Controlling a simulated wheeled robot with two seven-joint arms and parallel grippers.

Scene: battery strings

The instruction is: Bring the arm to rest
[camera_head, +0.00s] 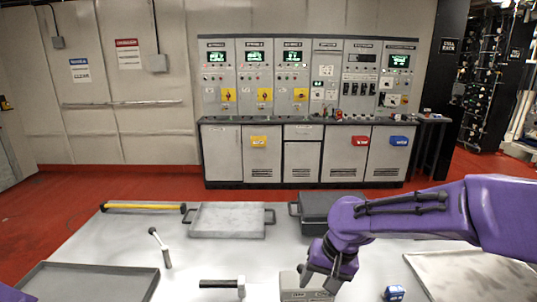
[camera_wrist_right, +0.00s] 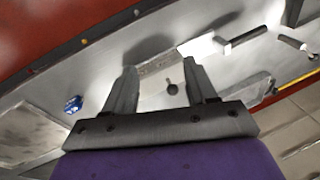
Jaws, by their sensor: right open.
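My right arm reaches in from the right in the head view. Its right gripper (camera_head: 317,284) points down over the near part of the white table (camera_head: 245,255). In the right wrist view the right gripper (camera_wrist_right: 160,72) has its two fingers wide apart, with nothing between them. A small grey box (camera_head: 290,285) lies below the gripper, partly hidden by it. Beyond the fingers, the box (camera_wrist_right: 158,66) shows in the wrist view, with a dark knob (camera_wrist_right: 172,89) close by. A bit of purple at the head view's lower left corner is my left arm; its gripper is out of view.
A black-handled hammer (camera_head: 220,284), a blue item (camera_head: 394,293), grey trays (camera_head: 92,266) and (camera_head: 227,205), a dark case (camera_head: 316,208), a yellow bar (camera_head: 143,208) and a white-handled tool (camera_head: 160,247) lie on the table. Control cabinets (camera_head: 310,150) stand behind.

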